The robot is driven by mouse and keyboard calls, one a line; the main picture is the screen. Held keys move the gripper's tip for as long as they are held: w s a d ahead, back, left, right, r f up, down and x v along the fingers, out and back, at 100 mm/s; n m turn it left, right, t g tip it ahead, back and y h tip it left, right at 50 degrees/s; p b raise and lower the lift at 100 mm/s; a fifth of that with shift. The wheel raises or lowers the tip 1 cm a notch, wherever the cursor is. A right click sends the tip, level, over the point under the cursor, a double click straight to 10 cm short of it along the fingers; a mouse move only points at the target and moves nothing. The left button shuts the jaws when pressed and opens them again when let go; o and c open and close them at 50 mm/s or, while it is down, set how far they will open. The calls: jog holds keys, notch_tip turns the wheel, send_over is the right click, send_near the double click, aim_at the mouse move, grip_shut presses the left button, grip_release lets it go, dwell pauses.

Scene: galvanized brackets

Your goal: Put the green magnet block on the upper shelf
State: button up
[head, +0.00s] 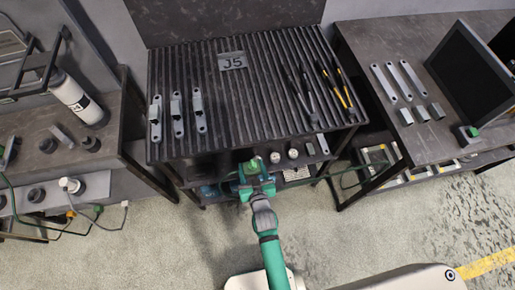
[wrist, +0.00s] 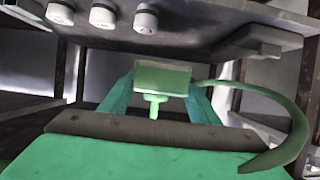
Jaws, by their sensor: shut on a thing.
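The green magnet block (wrist: 162,78) is between the two teal fingers of my gripper (wrist: 160,100) in the wrist view, with a short green stem below its face. In the head view my gripper (head: 257,184) is in front of the middle rack, near its lower level, and a small green part of the block (head: 254,164) shows at its tip. The gripper is shut on the block. The middle rack has a dark ribbed upper shelf (head: 225,105) marked J5. Which level is meant by the upper shelf is not labelled.
Flat brackets (head: 176,115) lie at left on the ribbed surface, and pliers (head: 335,85) and other tools at right. Its middle is clear. White-topped round parts (head: 293,153) sit on the level below.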

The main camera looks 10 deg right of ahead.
aim_at(257, 161)
jog(key=d+r, duration=0.2)
jog(key=shift+s+d, duration=0.3)
jog(key=shift+d, duration=0.1)
jog(key=w+a+f, duration=0.8)
jog(key=w, duration=0.1)
jog(key=shift+a+f, duration=0.2)
jog(key=shift+a, duration=0.05)
jog(key=shift+w+a+f, duration=0.4)
jog(key=shift+a+f, duration=0.05)
jog(key=shift+f, duration=1.8)
jog(key=shift+f, duration=0.1)
jog(key=o, duration=1.6)
jog(key=shift+s+f, duration=0.1)
